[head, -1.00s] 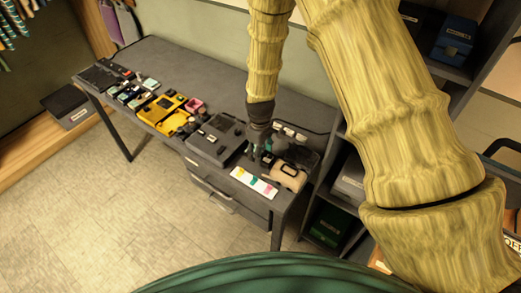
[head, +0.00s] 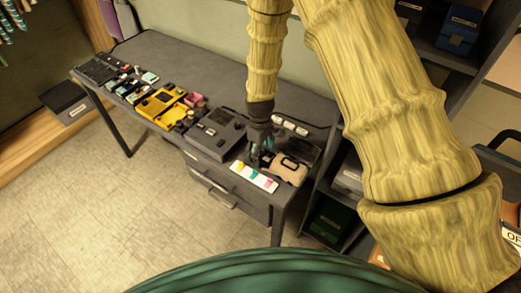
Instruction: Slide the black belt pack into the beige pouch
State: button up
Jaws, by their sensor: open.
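The beige pouch (head: 291,172) lies near the right end of the dark table, with a black loop-shaped outline on its top. My gripper (head: 257,160) points down just left of the pouch, its teal-tinted fingers low over the table behind a white card. It is open. A small dark shape (head: 268,159) shows between the fingers and the pouch. It may be the black belt pack, but it is too small and too dark against the table to be sure. Whether the fingers touch it cannot be told.
A white card with coloured patches (head: 254,177) lies at the front edge. A dark grey device (head: 215,134) and a yellow case (head: 160,107) stand to the left, with smaller items beyond. White pieces (head: 289,125) lie behind the pouch. A shelf unit stands close on the right.

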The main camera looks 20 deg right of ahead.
notch_tip(320, 180, up, 12)
dwell(0.8)
jog(key=shift+d, duration=0.1)
